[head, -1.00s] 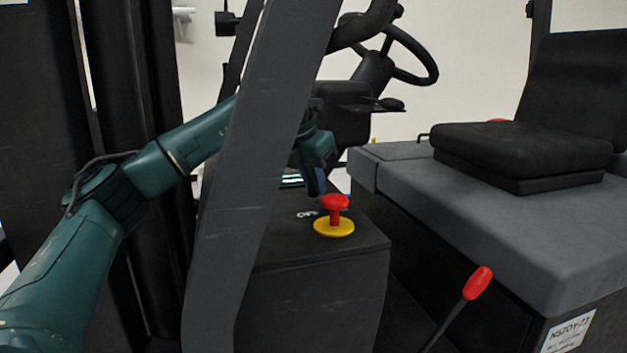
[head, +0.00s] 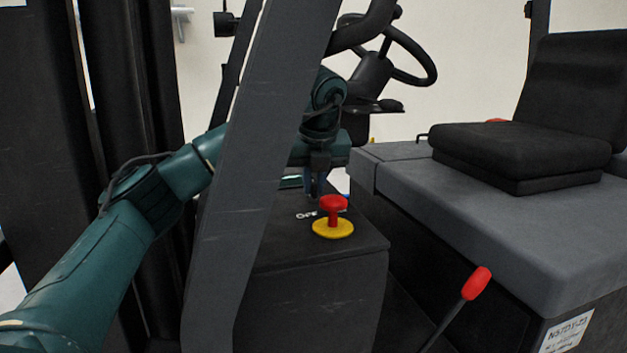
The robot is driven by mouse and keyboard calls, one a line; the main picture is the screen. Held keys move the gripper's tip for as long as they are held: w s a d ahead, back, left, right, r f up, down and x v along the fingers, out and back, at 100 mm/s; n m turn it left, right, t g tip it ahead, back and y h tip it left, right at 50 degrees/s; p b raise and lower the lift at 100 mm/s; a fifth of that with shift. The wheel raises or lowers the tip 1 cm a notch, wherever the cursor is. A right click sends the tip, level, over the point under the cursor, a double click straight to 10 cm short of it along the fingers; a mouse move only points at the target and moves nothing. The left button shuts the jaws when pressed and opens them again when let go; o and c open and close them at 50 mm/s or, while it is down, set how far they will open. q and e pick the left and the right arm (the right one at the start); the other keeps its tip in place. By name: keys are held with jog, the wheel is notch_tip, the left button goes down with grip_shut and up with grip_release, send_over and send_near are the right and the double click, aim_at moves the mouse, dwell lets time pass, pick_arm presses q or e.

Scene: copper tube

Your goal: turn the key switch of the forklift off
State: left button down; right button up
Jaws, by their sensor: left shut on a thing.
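My left gripper (head: 314,188) points down over the black console, behind the red knob, with its arm passing behind the slanted grey post. It is shut on the key of the key switch, low over the console top. The key and switch are mostly hidden by the fingers and too small to make out. A white "OFF" label (head: 306,215) shows on the console top just in front of the fingers. My right gripper is not in view.
A red mushroom knob on a yellow disc (head: 333,228) stands on the console (head: 320,265), close to the fingers. The slanted grey post (head: 250,150) blocks part of my view. The steering wheel (head: 415,55), seat (head: 520,150) and red-tipped lever (head: 476,283) are around it.

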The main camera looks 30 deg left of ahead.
pick_arm(q)
jog(key=shift+n, duration=0.6)
jog(key=shift+n+y, duration=0.3)
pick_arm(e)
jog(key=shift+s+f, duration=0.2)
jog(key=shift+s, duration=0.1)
pick_arm(q)
jog(key=c, duration=1.5)
grip_release()
jog(key=shift+o, duration=0.2)
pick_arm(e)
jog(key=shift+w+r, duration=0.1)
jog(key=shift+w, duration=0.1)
pick_arm(q)
jog(key=shift+r, duration=0.15)
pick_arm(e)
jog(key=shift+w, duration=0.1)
pick_arm(q)
jog(key=p+v, duration=0.1)
jog(key=v, duration=1.2)
jog(key=shift+w, duration=0.25)
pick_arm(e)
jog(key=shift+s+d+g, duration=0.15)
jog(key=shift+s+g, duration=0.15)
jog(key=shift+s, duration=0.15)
